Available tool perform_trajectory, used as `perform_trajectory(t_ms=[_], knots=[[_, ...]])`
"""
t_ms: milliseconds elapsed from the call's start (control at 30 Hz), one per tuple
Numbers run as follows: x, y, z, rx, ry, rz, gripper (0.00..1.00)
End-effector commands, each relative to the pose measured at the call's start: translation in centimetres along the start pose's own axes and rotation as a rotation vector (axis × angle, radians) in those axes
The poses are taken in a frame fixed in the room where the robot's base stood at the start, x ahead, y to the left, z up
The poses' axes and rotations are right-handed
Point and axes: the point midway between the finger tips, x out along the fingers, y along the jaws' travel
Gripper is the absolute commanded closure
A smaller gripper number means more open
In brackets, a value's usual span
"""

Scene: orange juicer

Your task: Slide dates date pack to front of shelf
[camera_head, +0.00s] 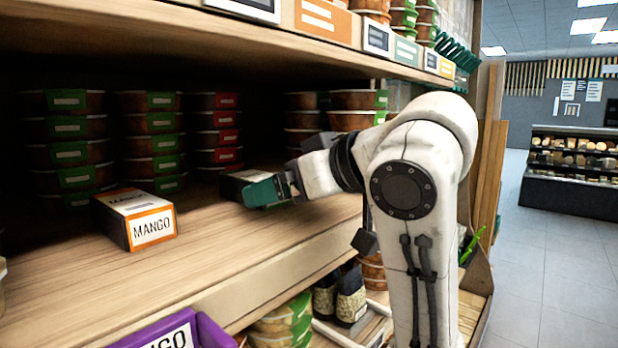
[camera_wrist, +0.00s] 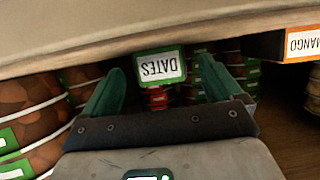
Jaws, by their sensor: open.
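The dates pack (camera_wrist: 160,67) shows in the wrist view with a green-edged, white DATES label that reads upside down. It lies on the wooden shelf, and its label faces my gripper. In the head view a dark box (camera_head: 236,181) at the same place is partly hidden by my gripper (camera_head: 268,191). My gripper's two green fingers (camera_wrist: 161,88) are open, one on each side of the label in the wrist view. I see no clear contact, and cannot tell how far the pack sits between the fingertips.
An orange-edged mango pack (camera_head: 140,217) lies to the left on the same shelf (camera_head: 200,262). Stacks of green-lidded tubs (camera_head: 153,140) and red-labelled tubs (camera_head: 217,130) stand behind. More tubs (camera_head: 355,108) stand near my arm. An upper shelf (camera_head: 200,28) hangs overhead.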

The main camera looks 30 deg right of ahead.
Motion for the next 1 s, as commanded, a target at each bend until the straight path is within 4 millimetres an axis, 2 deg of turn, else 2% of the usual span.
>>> perform_trajectory(t_ms=[200,600,1000], knots=[[2.0,0.0,-0.1,0.001,-0.001,-0.001,0.07],[2.4,-0.1,0.0,0.000,0.000,-0.001,0.08],[2.4,0.0,0.0,0.000,0.000,-0.001,0.47]])
